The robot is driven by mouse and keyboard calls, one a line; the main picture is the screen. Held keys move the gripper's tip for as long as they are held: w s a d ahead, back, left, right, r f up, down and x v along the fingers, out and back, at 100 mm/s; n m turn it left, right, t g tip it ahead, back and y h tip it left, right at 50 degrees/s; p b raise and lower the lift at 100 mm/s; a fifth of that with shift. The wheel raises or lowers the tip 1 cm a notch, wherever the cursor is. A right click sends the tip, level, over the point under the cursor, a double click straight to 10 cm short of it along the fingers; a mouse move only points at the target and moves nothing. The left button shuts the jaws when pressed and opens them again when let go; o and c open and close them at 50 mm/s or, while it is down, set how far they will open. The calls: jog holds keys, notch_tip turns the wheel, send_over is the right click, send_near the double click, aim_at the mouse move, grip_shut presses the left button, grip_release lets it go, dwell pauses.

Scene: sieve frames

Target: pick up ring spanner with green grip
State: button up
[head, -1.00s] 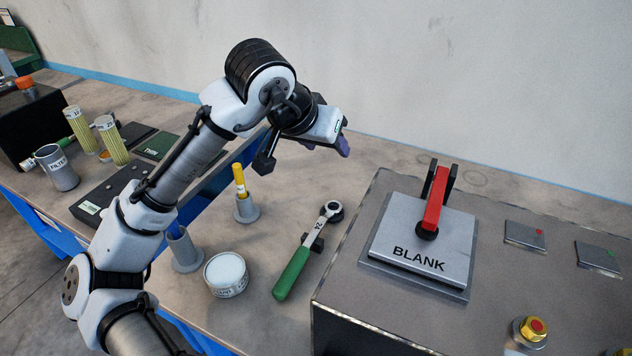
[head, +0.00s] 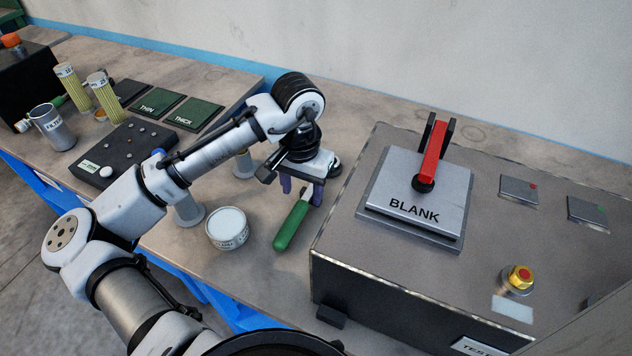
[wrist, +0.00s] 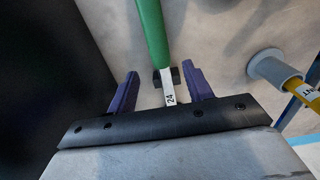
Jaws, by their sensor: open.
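The ring spanner has a green grip (head: 291,228) that points toward the table's front edge. In the head view my gripper hides most of its metal shaft; part of the ring end shows just beyond. My gripper (head: 301,193) is over the shaft, pointing down, beside the dark test box. In the wrist view my gripper (wrist: 160,92) is open, its two purple fingers on either side of the silver shaft (wrist: 169,86), which is marked 24. The green grip (wrist: 153,30) runs away at the top. A small dark rest lies under the shaft. I cannot tell whether the fingers touch the spanner.
The test box (head: 345,190) with a BLANK plate (head: 415,185) and red handle stands close on the right. A round white-topped tin (head: 228,228) stands left of the grip. Holders stand left of my gripper, one with a yellow tool (wrist: 300,95).

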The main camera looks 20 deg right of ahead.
aim_at(301, 203)
jog(key=shift+a+f+p, duration=0.15)
jog(key=shift+f+p, duration=0.45)
jog(key=shift+f, duration=1.75)
jog(key=shift+r, duration=0.1)
grip_shut()
